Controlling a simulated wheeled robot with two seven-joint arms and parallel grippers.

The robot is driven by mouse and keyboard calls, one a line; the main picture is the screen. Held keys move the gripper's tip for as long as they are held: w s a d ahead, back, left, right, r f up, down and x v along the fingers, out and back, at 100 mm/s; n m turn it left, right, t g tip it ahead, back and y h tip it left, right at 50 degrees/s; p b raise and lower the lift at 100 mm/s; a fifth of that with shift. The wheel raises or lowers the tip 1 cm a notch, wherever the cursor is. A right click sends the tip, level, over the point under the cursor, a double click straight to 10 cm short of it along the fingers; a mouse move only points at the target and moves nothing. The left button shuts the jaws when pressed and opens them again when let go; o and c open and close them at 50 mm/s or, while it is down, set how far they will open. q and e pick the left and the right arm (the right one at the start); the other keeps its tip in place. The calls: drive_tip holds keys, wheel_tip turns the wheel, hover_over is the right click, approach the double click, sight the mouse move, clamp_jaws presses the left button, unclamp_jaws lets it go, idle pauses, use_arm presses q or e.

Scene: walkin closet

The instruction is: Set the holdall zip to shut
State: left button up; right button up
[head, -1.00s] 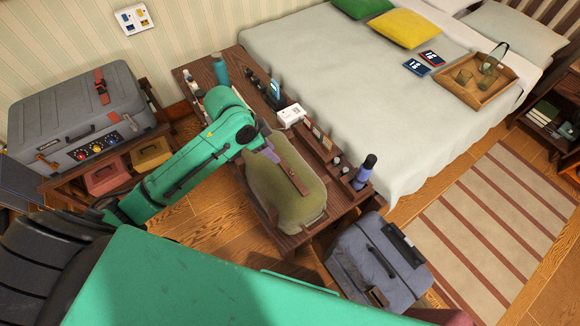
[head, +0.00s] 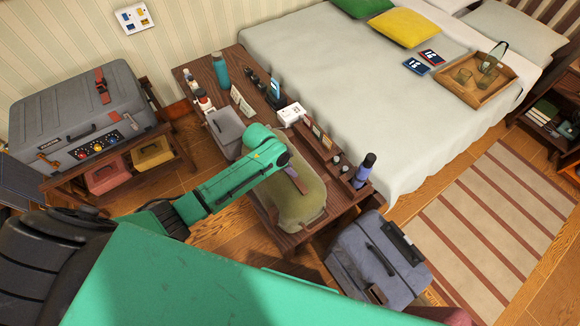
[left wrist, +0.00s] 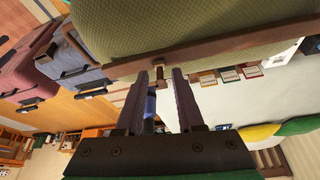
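The olive-green holdall (head: 292,205) lies on the dark wooden table, with a brown strap (head: 299,183) across its top. In the left wrist view its woven side (left wrist: 200,25) fills the top, edged by a brown band. A small brown tab (left wrist: 158,71), perhaps the zip pull, shows at the band between my fingertips. My left gripper (left wrist: 159,75) is open, its two fingers apart on either side of the tab; I cannot tell if they touch it. In the head view the arm hides most of the gripper. My right gripper is not in view.
On the table (head: 335,205) stand a grey bin (head: 226,128), a teal bottle (head: 220,70), a white box (head: 291,114) and a purple bottle (head: 364,171). A blue-grey suitcase (head: 375,262) is on the floor at the near right. The bed (head: 330,85) lies behind.

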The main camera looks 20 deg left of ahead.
use_arm(q)
clamp_jaws()
idle(1.2)
